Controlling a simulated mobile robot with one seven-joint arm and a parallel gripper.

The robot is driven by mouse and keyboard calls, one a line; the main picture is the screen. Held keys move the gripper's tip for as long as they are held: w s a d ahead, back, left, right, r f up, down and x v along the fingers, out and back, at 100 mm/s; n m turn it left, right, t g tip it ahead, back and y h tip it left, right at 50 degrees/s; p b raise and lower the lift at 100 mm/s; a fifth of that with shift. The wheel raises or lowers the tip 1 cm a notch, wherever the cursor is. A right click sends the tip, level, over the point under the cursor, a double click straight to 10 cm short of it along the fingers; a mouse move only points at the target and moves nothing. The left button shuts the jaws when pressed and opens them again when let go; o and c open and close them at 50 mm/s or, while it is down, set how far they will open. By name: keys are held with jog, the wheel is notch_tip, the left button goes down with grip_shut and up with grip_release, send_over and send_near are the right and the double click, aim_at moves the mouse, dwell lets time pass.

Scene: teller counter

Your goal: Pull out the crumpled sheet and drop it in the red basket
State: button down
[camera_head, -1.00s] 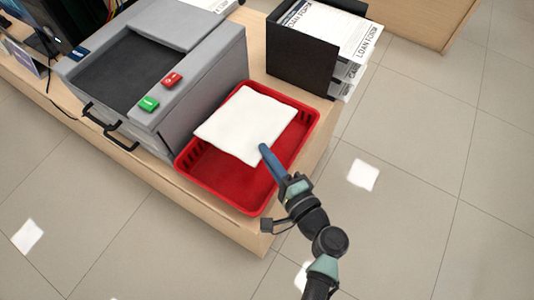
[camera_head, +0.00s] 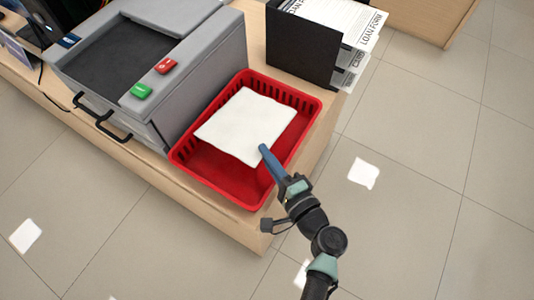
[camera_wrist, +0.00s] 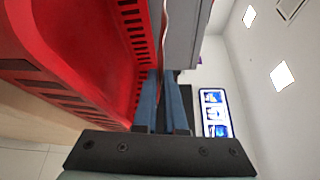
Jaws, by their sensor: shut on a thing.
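The crumpled sheet (camera_head: 246,125) is white and shows over the red basket (camera_head: 215,178) in the head view. My gripper (camera_head: 264,150) is shut on the sheet's near right corner, and the sheet extends left and away from it. In the wrist view my blue fingers (camera_wrist: 163,102) are close together with the thin edge of the sheet (camera_wrist: 168,38) between them. The basket (camera_wrist: 70,50) fills the left of that view, its slotted wall beside the fingers. I cannot tell how far the sheet is above the basket floor.
A grey machine (camera_head: 190,75) with a green button (camera_head: 141,90) and a red button (camera_head: 165,66) stands left of the basket. A black tray (camera_head: 300,48) with loan forms (camera_head: 340,25) stands behind it. The counter's right edge is close to the basket; open floor lies beyond.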

jog(key=c, duration=0.9)
grip_release()
jog(key=b+v, duration=0.1)
jog(key=v, duration=1.2)
